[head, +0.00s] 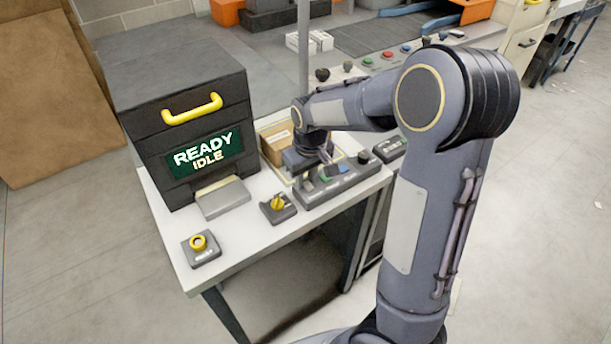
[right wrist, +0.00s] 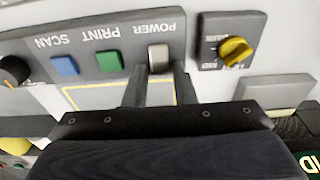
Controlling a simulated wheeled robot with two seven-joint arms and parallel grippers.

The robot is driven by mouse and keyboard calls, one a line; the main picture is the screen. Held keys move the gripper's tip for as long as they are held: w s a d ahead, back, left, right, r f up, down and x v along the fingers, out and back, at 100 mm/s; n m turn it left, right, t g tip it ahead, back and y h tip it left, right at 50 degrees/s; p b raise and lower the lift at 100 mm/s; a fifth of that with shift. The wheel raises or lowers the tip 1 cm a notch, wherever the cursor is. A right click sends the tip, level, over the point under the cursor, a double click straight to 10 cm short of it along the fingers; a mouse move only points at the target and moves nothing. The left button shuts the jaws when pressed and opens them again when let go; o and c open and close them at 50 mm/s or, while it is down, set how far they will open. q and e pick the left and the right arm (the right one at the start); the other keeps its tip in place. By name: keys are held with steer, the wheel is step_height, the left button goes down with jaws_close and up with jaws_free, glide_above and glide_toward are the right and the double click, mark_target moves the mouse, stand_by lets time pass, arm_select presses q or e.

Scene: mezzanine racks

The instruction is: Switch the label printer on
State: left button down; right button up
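The label printer (head: 185,110) is a dark box with a yellow handle at the left of the white table. Its green screen (head: 206,153) is lit and reads READY IDLE. A grey control strip (head: 333,184) in front carries a light grey POWER rocker (right wrist: 158,57), a green PRINT button (right wrist: 110,61) and a blue SCAN button (right wrist: 64,65). My right gripper (right wrist: 160,72) is over the strip, its two fingers apart and nothing held, tips around or just above the POWER rocker. I cannot tell whether they touch it. My left gripper is not in view.
A yellow rotary knob (head: 278,203) on its own box sits beside the strip. A yellow-ringed button box (head: 201,247) is at the table's front left corner. A small open cardboard box (head: 275,140) is behind the strip. Another console with coloured buttons (head: 388,54) stands further back.

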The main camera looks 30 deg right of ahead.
mark_target(308, 185)
steer(key=shift+o, duration=1.4)
steer(key=shift+r, duration=0.1)
step_height(308, 185, up, 8)
steer(key=s, duration=0.1)
steer(key=shift+f, duration=0.25)
steer(key=s+a+m+t+y, duration=0.1)
steer(key=s+a+t+y, duration=0.1)
steer(key=s, duration=0.9)
steer(key=s+a+r+m+t+y, duration=0.1)
steer(key=s+a, duration=0.4)
steer(key=s, duration=0.5)
steer(key=shift+s+a+t+y, duration=0.15)
steer(key=shift+s+t+y, duration=0.25)
steer(key=shift+t, duration=0.2)
